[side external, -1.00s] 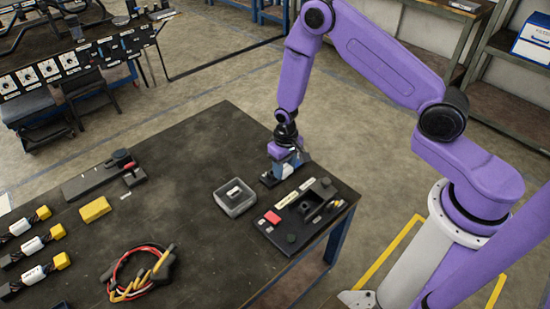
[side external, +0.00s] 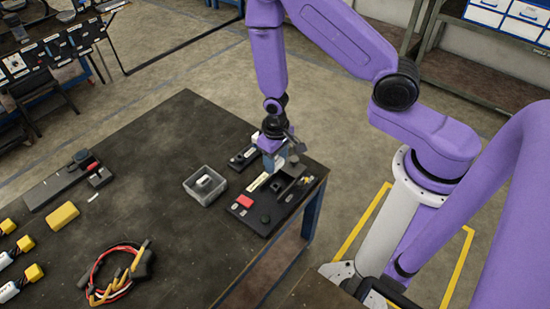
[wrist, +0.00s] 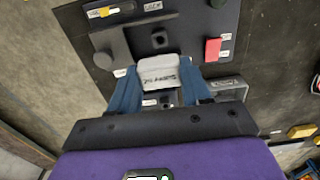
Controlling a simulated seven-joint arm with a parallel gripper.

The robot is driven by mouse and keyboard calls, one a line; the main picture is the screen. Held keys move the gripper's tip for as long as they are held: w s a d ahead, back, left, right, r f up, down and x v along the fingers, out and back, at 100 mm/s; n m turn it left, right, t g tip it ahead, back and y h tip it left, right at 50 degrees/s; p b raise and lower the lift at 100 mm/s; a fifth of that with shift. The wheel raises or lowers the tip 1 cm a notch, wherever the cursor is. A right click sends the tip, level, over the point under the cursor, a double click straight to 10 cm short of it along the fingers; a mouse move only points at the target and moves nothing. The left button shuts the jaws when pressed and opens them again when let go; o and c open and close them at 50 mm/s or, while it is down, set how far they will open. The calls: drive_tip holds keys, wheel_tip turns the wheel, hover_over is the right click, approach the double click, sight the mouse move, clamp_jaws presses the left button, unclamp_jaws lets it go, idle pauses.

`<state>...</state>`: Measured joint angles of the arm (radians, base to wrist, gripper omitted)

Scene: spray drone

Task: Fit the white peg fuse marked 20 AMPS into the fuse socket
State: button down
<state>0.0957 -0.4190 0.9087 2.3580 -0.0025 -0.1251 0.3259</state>
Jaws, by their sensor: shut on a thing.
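The white peg fuse (wrist: 158,72), with upside-down lettering that appears to read 20 AMPS, is between the two blue fingers of my gripper (wrist: 159,84) in the wrist view. My gripper is shut on it. In the side view my gripper (side external: 273,165) is low over the back part of the black fixture board (side external: 254,213). A raised black block with a round hole (wrist: 160,40) is beyond the fuse in the wrist view. I cannot tell whether this is the fuse socket. The fuse's underside is hidden.
A grey open bin (side external: 205,186) with a light item in it stands left of the board. A small black block (side external: 241,158) lies behind it. A red piece (side external: 245,201) is on the board. Cables (side external: 118,275) and a yellow block (side external: 62,216) lie further left.

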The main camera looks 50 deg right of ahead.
sight(276, 172)
drive_tip(key=shift+f, duration=2.9)
drive_tip(key=shift+f, duration=1.65)
drive_tip(key=shift+c, duration=2.2)
unclamp_jaws()
wheel_tip(276, 172, up, 17)
drive_tip(key=shift+r, duration=0.2)
